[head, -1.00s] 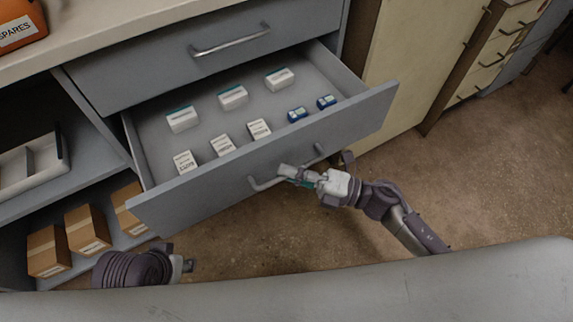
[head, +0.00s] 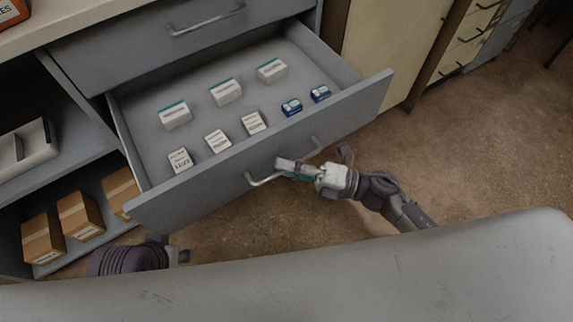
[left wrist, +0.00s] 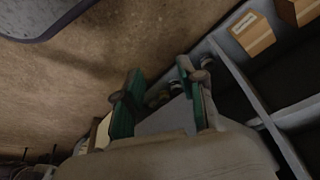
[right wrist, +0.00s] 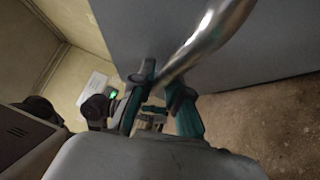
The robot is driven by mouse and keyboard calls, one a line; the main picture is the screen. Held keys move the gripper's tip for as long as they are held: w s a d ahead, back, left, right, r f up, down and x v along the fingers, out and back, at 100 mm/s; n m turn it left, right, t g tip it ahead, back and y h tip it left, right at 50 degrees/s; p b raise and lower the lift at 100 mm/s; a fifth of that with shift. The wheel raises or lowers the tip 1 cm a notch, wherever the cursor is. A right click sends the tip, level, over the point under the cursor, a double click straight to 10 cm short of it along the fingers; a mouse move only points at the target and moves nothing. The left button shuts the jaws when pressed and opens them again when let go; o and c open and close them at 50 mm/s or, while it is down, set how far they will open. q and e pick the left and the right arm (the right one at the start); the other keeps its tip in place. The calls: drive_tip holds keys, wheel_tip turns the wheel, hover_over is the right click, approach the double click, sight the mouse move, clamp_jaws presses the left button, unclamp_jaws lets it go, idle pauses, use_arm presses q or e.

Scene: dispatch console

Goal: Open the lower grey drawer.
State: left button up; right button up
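The lower grey drawer (head: 270,150) stands well out from the cabinet, its inside showing from above. Its curved metal handle (head: 262,181) is on the front panel; it crosses the right wrist view (right wrist: 215,38) at close range. My right gripper (head: 285,167) is at the middle of this handle, with the bar between its fingers (right wrist: 163,103), and appears shut on it. My left gripper (head: 183,256) hangs low at the left, apart from the drawer. Its fingers are spread and empty in the left wrist view (left wrist: 162,92).
White boxes (head: 226,91) and two small blue packs (head: 291,107) lie in the drawer. The upper drawer (head: 180,45) is shut. Cardboard boxes (head: 80,216) and a white tray (head: 28,148) sit on shelves at left. Brown floor (head: 480,150) is clear at right.

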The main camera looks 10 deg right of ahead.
drive_tip(key=shift+o, duration=1.4)
drive_tip(key=v, duration=1.2)
